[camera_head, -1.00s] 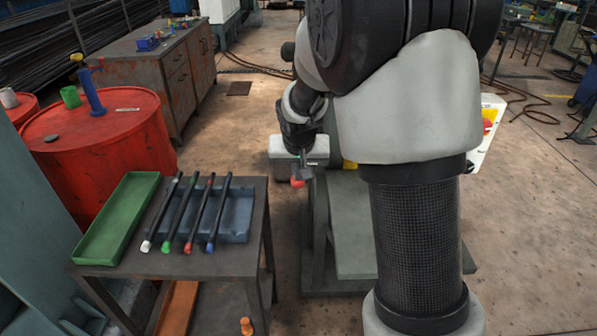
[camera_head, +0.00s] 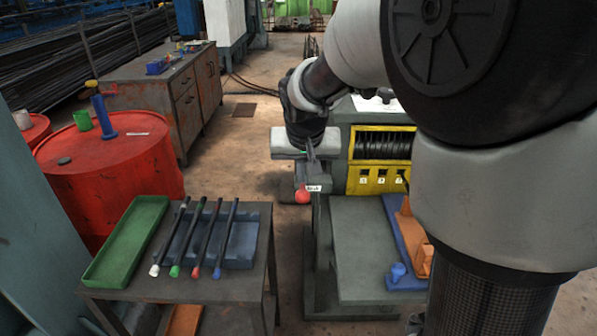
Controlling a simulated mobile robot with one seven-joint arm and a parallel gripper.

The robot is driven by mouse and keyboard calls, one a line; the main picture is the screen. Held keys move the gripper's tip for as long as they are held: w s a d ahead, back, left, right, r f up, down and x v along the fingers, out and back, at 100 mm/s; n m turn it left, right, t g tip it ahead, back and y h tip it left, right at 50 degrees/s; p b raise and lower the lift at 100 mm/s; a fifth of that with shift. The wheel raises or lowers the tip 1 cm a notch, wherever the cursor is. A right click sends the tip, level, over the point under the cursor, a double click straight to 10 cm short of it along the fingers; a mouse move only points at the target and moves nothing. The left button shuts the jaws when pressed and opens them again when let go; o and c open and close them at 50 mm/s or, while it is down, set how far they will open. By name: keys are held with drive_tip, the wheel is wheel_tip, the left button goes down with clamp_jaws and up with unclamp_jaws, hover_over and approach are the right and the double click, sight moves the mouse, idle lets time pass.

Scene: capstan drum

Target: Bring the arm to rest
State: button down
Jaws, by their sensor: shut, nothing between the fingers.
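My arm comes in from the right and reaches forward over the machine's left side. My gripper (camera_head: 310,160) points down, with its pale hand across the wrist. Its fingers are shut and empty. Just below them is a red round knob (camera_head: 302,196) with a small white label (camera_head: 314,188) beside it. Whether the fingertips touch the grey part above the knob cannot be told. The green machine (camera_head: 358,235) has a dark ribbed drum (camera_head: 384,146) behind a yellow panel (camera_head: 379,178). My arm hides the machine's right side.
A small table (camera_head: 185,287) at the left front holds a green tray (camera_head: 127,245), a blue tray (camera_head: 241,244) and several dark rods with coloured ends. A red barrel (camera_head: 110,190) and a metal cabinet (camera_head: 170,95) stand behind. A blue tray with orange parts (camera_head: 398,240) lies on the machine's shelf.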

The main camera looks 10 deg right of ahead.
drive_tip(key=s+r+n+p, duration=0.1)
drive_tip(key=s+r+p, duration=0.4)
drive_tip(key=s+r, duration=0.3)
drive_tip(key=s+d+r+n+y+p, duration=0.1)
drive_tip(key=s+r+p, duration=0.5)
drive_tip(key=s, duration=1.1)
wheel_tip(320, 180, up, 3)
drive_tip(key=shift+s+r, duration=0.15)
drive_tip(key=shift+s, duration=0.15)
drive_tip(key=shift+d, duration=0.1)
